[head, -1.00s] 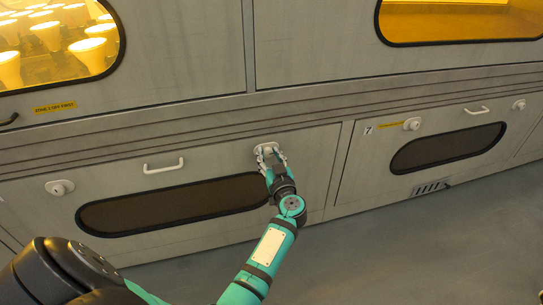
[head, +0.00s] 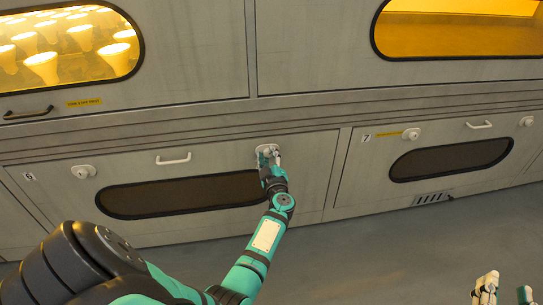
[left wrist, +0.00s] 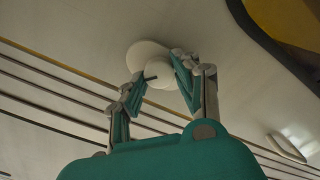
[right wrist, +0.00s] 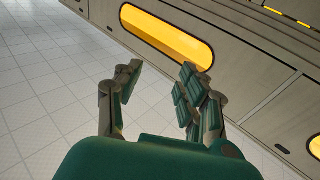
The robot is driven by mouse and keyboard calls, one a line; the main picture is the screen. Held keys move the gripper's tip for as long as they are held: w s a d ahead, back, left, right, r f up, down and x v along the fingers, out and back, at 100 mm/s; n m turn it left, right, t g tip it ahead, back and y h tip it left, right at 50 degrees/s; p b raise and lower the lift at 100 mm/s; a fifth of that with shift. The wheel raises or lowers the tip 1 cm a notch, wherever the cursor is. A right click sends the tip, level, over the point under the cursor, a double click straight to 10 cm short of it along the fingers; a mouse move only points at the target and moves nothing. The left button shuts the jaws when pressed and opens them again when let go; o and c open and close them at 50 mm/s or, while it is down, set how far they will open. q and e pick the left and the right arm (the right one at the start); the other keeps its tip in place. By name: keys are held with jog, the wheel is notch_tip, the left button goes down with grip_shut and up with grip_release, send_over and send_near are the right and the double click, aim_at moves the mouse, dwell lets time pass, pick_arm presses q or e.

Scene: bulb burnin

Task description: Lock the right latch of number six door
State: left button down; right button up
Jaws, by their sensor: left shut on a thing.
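Number six door (head: 225,222) is a grey lower panel with a dark oval window and a "6" label (head: 28,177) at its left. Its right latch, a pale round knob on a plate, shows in the left wrist view (left wrist: 146,54). My left gripper (head: 268,158) is shut on this knob, its fingers on either side. It also shows in the left wrist view (left wrist: 157,85). The fingers partly hide the knob, and its locked state cannot be told. The door's left latch (head: 83,172) is free. My right gripper (right wrist: 158,82) is open and empty, away from the door.
A bar handle (head: 174,159) sits on door six between the latches. Door seven (head: 365,185) is to the right, with its own latch (head: 411,134) and handle (head: 479,125). Lit windows (head: 75,50) are above. The grey floor (head: 380,255) in front is clear.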

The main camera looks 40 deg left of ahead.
pick_arm(q)
jog(key=shift+n, duration=0.9)
jog(key=n, duration=0.2)
jog(key=shift+n, duration=0.4)
jog(key=shift+f+n+b, duration=0.15)
jog(key=shift+n+b, duration=0.15)
jog(key=shift+n, duration=1.9)
pick_arm(e)
jog(key=shift+s+a+r+t+y, duration=0.1)
jog(key=shift+s+r+t+y, duration=0.05)
jog(key=shift+r+t, duration=0.55)
jog(key=shift+s+a+r+t+y, duration=0.15)
jog(key=shift+r+t, duration=0.25)
jog(key=shift+r, duration=0.5)
jog(key=shift+d, duration=0.1)
pick_arm(q)
jog(key=c, duration=1)
grip_release()
jog(key=shift+o, duration=0.2)
jog(key=shift+a, duration=0.1)
pick_arm(e)
jog(key=shift+r, duration=0.1)
